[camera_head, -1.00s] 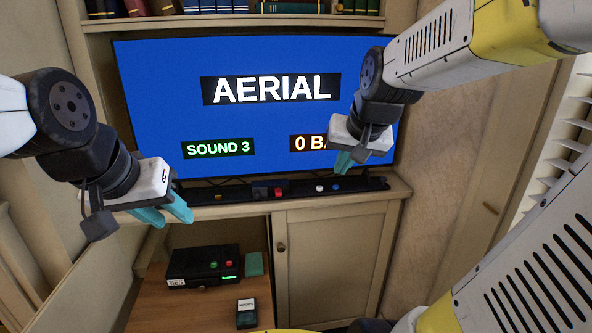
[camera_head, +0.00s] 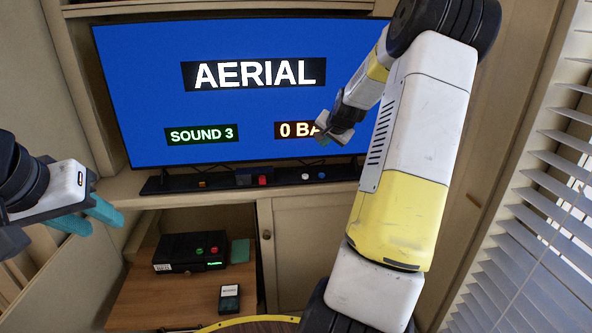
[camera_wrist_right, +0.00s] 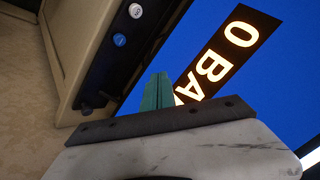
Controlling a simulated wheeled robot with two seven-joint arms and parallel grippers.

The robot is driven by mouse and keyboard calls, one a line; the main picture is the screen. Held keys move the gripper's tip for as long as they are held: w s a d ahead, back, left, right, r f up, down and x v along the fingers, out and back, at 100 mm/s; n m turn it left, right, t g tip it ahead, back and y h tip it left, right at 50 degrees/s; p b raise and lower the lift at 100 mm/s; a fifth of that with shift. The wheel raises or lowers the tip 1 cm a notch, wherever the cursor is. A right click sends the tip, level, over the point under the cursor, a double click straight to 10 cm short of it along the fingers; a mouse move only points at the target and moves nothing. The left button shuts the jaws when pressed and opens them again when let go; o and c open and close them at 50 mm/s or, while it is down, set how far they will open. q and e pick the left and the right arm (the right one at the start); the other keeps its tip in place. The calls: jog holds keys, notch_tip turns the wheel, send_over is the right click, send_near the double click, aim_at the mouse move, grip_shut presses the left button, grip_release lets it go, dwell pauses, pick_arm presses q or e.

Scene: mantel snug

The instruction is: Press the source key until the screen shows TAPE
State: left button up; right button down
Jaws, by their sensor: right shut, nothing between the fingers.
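The screen (camera_head: 240,115) is blue and reads AERIAL, with SOUND 3 and a partly hidden "0 BA..." label below. A dark bar (camera_head: 220,183) under it carries an orange key (camera_head: 202,184), a red key (camera_head: 263,180), a white key (camera_head: 305,177) and a blue key (camera_head: 321,175). I cannot tell which is the source key. My right gripper (camera_head: 324,141) is shut and empty, in front of the screen's lower right, above the white and blue keys. My left gripper (camera_head: 95,215) is open and empty at far left.
A small dark handheld device (camera_head: 229,298) lies in front. A cabinet door (camera_head: 310,245) is to the right, and window blinds (camera_head: 540,220) stand far right.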

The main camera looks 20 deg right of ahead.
aim_at(323, 176)
jog(key=shift+f, duration=0.15)
jog(key=shift+f, duration=4.25)
jog(key=shift+f, duration=0.1)
jog(key=shift+f, duration=0.3)
jog(key=shift+f, duration=0.45)
jog(key=shift+r, duration=0.85)
